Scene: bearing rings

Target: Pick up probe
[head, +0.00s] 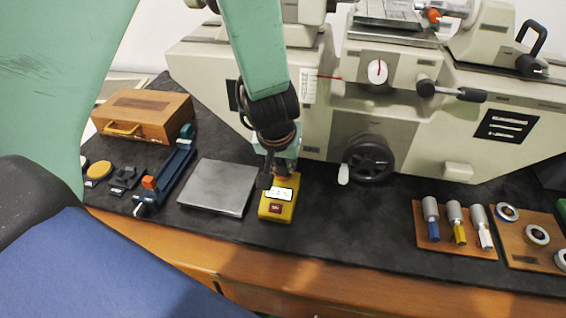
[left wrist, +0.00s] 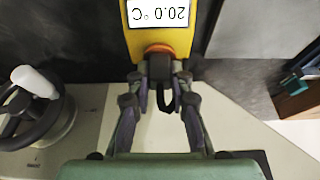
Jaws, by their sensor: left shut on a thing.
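The yellow thermometer unit (head: 275,212) lies on the dark bench top, right of the grey plate. Its display reads 20.0 °C in the left wrist view, where the yellow body (left wrist: 160,42) shows at the top. The probe (left wrist: 160,68) is a small dark piece at the unit's orange collar, with a black loop below it. My left gripper (head: 277,167) reaches down at the unit's far end. In the left wrist view its two fingers (left wrist: 160,80) are closed on the probe from both sides. I cannot tell whether the probe is clear of the collar. My right gripper is not in view.
A grey plate (head: 217,188) lies close left of the unit, with a blue tool (head: 168,172) and wooden case (head: 143,114) beyond. The large machine (head: 420,140) stands behind; its handwheel (head: 368,160) is right of my gripper. Wooden racks (head: 453,245) stand far right; bench between is clear.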

